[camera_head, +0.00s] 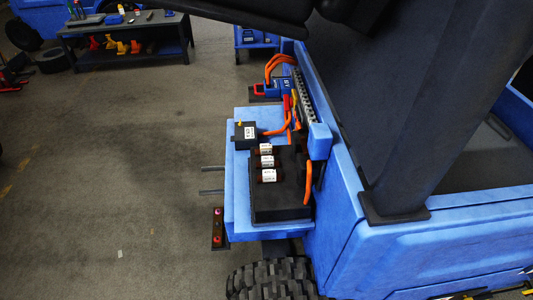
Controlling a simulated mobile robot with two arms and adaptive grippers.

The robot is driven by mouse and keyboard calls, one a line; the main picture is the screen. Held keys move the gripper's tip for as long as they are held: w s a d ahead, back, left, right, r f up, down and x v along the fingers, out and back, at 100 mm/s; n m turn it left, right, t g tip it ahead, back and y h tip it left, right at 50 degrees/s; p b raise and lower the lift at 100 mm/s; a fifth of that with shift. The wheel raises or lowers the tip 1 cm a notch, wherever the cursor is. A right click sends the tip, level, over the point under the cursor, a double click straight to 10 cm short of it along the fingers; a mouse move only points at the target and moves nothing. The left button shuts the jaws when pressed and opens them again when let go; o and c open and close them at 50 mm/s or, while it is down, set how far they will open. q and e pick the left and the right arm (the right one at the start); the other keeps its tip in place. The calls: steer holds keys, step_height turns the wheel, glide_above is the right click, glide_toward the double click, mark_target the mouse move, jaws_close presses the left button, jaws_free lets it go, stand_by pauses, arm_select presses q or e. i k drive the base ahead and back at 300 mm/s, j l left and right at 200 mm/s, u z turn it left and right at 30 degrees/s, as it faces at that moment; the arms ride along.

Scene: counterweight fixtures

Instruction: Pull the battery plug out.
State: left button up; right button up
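A blue connector block (277,87) with a white label sits at the upper end of the open bay on the blue vehicle. Orange cables (277,65) loop into it, and a red handle-like part (258,89) is on its left. Below it, a small black box (245,134) with a white label and a yellow tip has an orange cable (274,131) on its right. I cannot tell which of these is the battery plug. A large black box (279,205) carries several white-labelled fuse-like parts (268,162). Neither of my grippers is in view.
A light blue tray (240,222) holds the boxes, with two grey rods (211,181) sticking out left. A tyre (270,280) is below. A dark workbench (130,25) stands at the back left. The grey floor (110,170) left of the vehicle is mostly clear.

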mark_target(272, 90)
steer(key=k+j+z, duration=0.15)
steer(key=j, duration=0.25)
steer(key=k+j+z, duration=0.2)
steer(key=j, duration=0.2)
steer(key=k+j+z, duration=0.15)
steer(key=j, duration=0.25)
steer(key=j+z, duration=0.15)
steer(key=z, duration=1.2)
steer(key=j+z, duration=0.3)
steer(key=j, duration=0.2)
steer(key=j+z, duration=0.3)
steer(key=j, duration=0.2)
steer(key=j+z, duration=0.3)
steer(key=j, duration=0.25)
steer(key=k+j+z, duration=0.1)
steer(key=j+z, duration=0.2)
steer(key=j, duration=0.15)
steer(key=k+j+z, duration=0.25)
steer(key=j, duration=0.25)
steer(key=i, duration=0.1)
